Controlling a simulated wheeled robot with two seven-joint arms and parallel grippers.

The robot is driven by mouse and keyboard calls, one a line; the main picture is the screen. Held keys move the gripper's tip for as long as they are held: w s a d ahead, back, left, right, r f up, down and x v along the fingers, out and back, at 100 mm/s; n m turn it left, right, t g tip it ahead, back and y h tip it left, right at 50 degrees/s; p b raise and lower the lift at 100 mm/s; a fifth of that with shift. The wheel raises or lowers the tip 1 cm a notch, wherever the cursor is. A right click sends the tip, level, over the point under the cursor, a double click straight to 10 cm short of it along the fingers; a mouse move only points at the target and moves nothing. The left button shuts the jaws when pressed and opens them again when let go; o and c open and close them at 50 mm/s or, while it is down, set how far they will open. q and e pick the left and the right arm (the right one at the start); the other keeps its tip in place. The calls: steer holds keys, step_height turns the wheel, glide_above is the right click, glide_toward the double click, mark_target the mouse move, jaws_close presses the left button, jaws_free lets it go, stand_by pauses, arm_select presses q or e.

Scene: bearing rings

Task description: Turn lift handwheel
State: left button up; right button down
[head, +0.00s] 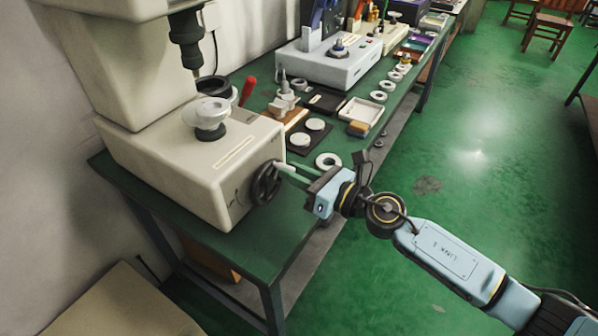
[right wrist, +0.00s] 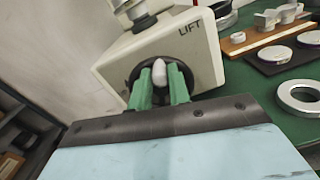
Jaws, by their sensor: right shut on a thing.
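The black lift handwheel (head: 265,185) is on the front side of the cream machine base (head: 190,165). In the right wrist view, the wheel (right wrist: 134,75) sits below the word LIFT, partly hidden by my green fingers. Its pale handle knob (right wrist: 159,71) stands between those fingers. My right gripper (head: 286,171) reaches in from the right and is shut on the handle, with a finger on either side in the right wrist view (right wrist: 160,78). My left gripper is out of view.
The machine stands on a green-topped bench (head: 265,235). A loose metal ring (head: 328,160) lies close behind my right gripper. A dark board with pale discs (head: 309,136) and a white tray (head: 361,113) are farther back. The green floor at right is open.

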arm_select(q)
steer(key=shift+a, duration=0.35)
arm_select(e)
steer(key=n, duration=0.1)
steer(key=s+n, duration=0.1)
steer(key=n, duration=0.1)
steer(key=shift+a+r, duration=0.15)
steer(key=shift+a, duration=0.2)
steer(key=shift+s, duration=0.1)
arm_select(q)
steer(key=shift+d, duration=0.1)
arm_select(e)
steer(key=c, duration=1.3)
jaws_free()
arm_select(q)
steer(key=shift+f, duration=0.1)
